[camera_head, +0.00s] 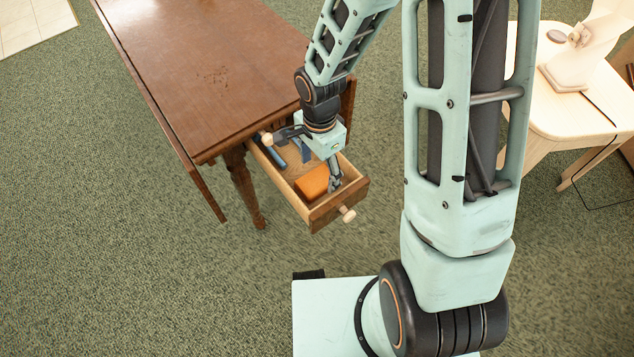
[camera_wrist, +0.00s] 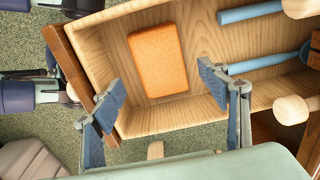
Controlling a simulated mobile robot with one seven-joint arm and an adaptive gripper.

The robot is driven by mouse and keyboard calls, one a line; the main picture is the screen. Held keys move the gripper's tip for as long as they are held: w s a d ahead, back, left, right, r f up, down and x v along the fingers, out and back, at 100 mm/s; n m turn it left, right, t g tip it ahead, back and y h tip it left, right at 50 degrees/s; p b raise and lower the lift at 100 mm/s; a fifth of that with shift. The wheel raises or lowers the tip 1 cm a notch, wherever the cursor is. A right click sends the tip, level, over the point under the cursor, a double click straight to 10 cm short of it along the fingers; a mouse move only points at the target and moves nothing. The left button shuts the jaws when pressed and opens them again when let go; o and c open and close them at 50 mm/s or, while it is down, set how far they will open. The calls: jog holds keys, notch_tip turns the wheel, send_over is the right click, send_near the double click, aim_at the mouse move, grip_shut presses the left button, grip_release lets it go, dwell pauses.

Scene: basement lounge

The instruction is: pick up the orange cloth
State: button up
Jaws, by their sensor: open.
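The orange cloth (camera_head: 312,183) lies flat in the open wooden drawer (camera_head: 325,218) of the brown table. In the wrist view the cloth (camera_wrist: 158,61) is a rounded rectangular block-like shape on the drawer floor (camera_wrist: 205,45), near one end wall. My gripper (camera_head: 312,158) is over the drawer with its fingers spread wide. In the wrist view the gripper (camera_wrist: 165,90) has one blue-grey finger on each side of the cloth, lower in the picture, with nothing between them. I cannot tell how far the fingertips are above the cloth.
Blue-handled items (camera_wrist: 252,12) lie in the drawer to the right of the cloth. The drawer has pale round knobs (camera_head: 347,214). The brown table top (camera_head: 200,70) is bare and close beside my arm. Green carpet is clear at left.

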aim_at(318, 179)
notch_tip(318, 179, down, 4)
jog(key=shift+a+r+b, duration=0.1)
jog(key=shift+r+b, duration=0.1)
jog(key=shift+b, duration=0.15)
jog(key=c, duration=1.2)
